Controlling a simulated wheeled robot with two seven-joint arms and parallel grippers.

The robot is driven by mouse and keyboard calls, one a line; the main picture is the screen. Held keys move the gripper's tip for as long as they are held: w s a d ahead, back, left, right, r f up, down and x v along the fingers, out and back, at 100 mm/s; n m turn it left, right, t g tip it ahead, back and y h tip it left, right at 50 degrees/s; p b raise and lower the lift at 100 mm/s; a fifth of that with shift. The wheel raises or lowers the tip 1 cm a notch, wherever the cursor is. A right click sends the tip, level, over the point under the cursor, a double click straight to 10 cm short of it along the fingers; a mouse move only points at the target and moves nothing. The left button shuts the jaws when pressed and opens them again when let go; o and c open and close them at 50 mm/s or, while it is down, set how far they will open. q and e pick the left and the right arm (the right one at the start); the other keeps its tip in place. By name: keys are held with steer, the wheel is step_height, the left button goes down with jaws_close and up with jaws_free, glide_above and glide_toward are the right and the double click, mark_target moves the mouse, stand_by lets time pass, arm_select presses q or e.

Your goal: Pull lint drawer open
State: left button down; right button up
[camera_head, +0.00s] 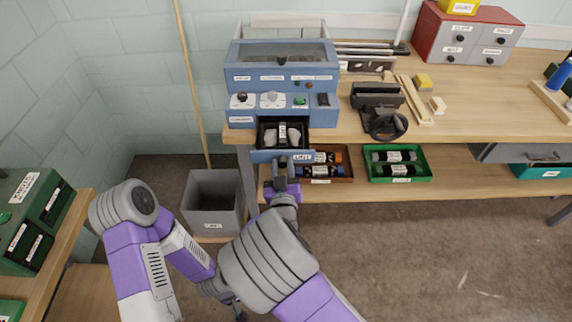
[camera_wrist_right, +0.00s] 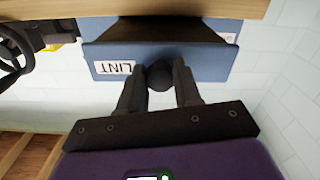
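The lint drawer (camera_head: 268,156) sticks out of the front of the blue machine (camera_head: 282,80), and pale lumps show inside it in the head view. In the right wrist view the blue drawer front (camera_wrist_right: 205,68) with its LINT label shows upside down. A dark round knob (camera_wrist_right: 160,76) stands out from this front. My right gripper (camera_head: 283,172) is at the drawer front, and its fingers (camera_wrist_right: 160,85) close on the knob from both sides. My left gripper (camera_head: 239,312) is small and partly hidden low in the head view, away from the drawer.
A grey bin (camera_head: 213,190) stands on the floor left of the drawer. A brown tray (camera_head: 343,160) and a green tray (camera_head: 422,165) hold dark rolls on the lower shelf. A dark clamp-like tool (camera_head: 384,118) is on the bench. Floor in front is clear.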

steer(key=o, duration=0.4)
steer(key=s+p, duration=0.1)
steer(key=s, duration=0.6)
steer(key=shift+s+a, duration=0.15)
steer(key=shift+s, duration=0.15)
steer(key=s+d+f+m+g+p, duration=0.15)
steer(key=d+f+g, duration=0.25)
steer(key=f, duration=0.5)
steer(key=s+d+f+g+p, duration=0.15)
steer(key=d+f+g, duration=0.25)
steer(key=f, duration=0.4)
steer(key=s+f+m+g+y, duration=0.1)
steer(key=s+f+g+y, duration=0.1)
steer(key=s+f+g, duration=0.2)
steer(key=s+f+m+g+y+p, duration=0.1)
steer(key=s+f+g, duration=0.3)
steer(key=s, duration=0.7)
steer(key=shift+f+m+g+y, duration=0.2)
steer(key=shift+m+g+y, duration=0.25)
steer(key=shift+g+y, duration=0.4)
